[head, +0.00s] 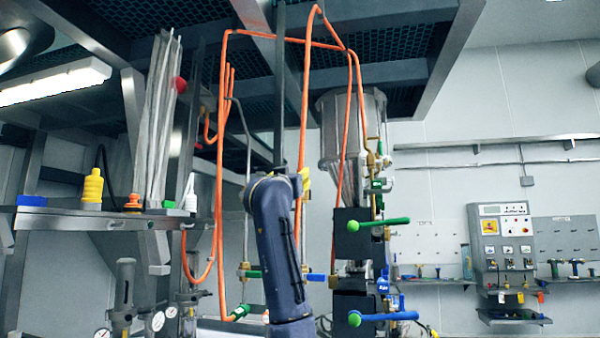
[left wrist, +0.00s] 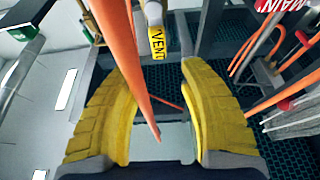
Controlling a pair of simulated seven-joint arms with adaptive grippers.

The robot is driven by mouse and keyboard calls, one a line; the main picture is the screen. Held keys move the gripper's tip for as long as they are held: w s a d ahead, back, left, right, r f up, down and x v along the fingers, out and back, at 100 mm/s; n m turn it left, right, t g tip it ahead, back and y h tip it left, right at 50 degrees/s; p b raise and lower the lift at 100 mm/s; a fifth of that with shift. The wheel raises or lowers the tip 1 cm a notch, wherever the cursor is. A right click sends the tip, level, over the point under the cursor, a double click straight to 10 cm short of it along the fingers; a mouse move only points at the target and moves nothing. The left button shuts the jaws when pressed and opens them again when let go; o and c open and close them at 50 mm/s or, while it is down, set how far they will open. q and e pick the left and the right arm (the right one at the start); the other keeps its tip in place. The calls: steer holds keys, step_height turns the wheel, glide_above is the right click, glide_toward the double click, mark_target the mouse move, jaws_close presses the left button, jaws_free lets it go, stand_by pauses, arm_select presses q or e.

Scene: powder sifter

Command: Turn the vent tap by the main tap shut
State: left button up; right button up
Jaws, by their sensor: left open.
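A yellow tag reading VENT (left wrist: 157,45) shows at the top of the left wrist view, on the end of a pale grey cylindrical part (left wrist: 153,12). Part of a red tag reading MAIN (left wrist: 285,5) is at the top right corner. My left gripper (left wrist: 148,80) is open, its two yellow fingers spread below the VENT tag, with nothing gripped. An orange hose (left wrist: 125,60) crosses the gap between the fingers in the picture; I cannot tell its depth. In the head view my arm hides most of the gripper. My right gripper is not in view.
Orange hoses (head: 218,160) hang from the overhead frame beside my arm. Right of it stands a steel hopper (head: 345,130) above valves with a green handle (head: 385,225) and a blue handle (head: 385,317). A shelf (head: 90,217) with bottles is at left.

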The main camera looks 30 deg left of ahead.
mark_target(299, 171)
arm_select(q)
steer(key=shift+x, duration=4.1)
steer(key=shift+c, duration=0.5)
jaws_close()
